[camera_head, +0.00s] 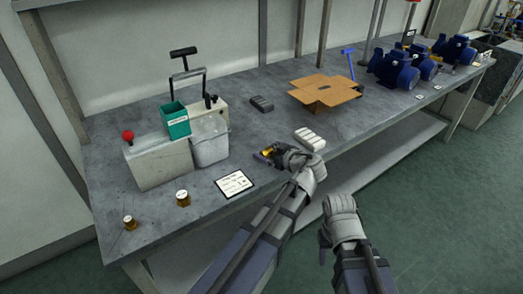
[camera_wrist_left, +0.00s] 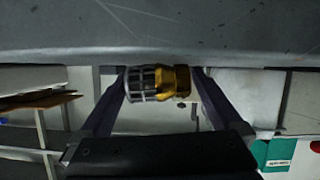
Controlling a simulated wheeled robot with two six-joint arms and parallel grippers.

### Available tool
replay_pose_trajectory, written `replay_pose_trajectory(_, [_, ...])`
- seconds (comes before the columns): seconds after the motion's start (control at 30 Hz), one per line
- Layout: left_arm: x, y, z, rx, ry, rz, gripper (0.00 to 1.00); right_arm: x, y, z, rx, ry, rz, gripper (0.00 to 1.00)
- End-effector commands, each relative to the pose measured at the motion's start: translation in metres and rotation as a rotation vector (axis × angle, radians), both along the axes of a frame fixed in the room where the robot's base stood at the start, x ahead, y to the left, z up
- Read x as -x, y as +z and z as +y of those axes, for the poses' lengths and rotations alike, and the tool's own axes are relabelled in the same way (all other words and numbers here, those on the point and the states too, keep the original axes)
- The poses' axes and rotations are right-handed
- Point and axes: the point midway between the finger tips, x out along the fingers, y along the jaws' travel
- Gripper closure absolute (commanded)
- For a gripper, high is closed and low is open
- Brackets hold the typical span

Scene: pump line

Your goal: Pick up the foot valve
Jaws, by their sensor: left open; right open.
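The foot valve, a grey cage strainer with a brass-yellow end (camera_wrist_left: 172,82), is in the middle of the left wrist view, between the two fingers of my left gripper (camera_wrist_left: 160,88). The fingers are open, one on each side of it; I cannot tell whether they touch it. In the head view, only a yellow bit of the valve (camera_head: 266,152) shows beside my left gripper (camera_head: 272,155), at the bench's front edge; the rest is hidden. My right gripper (camera_head: 325,245) is low in front of the bench, its fingers mostly hidden, with nothing seen in it.
A white ribbed block (camera_head: 309,139) lies just right of the left gripper. A printed card (camera_head: 234,184), two brass fittings (camera_head: 183,198) and a grey tank unit with a green box (camera_head: 176,121) stand left. A cardboard box (camera_head: 325,92) and blue pumps (camera_head: 394,69) are farther right.

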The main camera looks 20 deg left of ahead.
Motion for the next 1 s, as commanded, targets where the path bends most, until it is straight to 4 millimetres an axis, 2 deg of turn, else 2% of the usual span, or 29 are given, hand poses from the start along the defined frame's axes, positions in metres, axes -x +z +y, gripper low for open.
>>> replay_pose_trajectory(0.2, [-0.0005, -0.0002, 0.0001, 0.003, 0.001, 0.000, 0.01, 0.0004, 0.0000, -0.0003, 0.000, 0.000, 0.000, 0.50])
replay_pose_trajectory(0.9, [-0.0004, 0.0000, 0.0002, 0.002, 0.000, -0.001, 0.80, 0.0003, 0.0001, -0.0003, 0.000, 0.000, 0.000, 0.50])
replay_pose_trajectory(0.93, [-0.0004, 0.0000, 0.0002, 0.002, 0.000, -0.001, 0.83, 0.0003, 0.0001, -0.0003, 0.000, 0.000, 0.000, 0.50])
replay_pose_trajectory(1.0, [-0.0004, 0.0001, 0.0002, 0.002, 0.000, -0.001, 0.83, 0.0003, 0.0002, -0.0003, 0.000, 0.000, 0.000, 0.50])
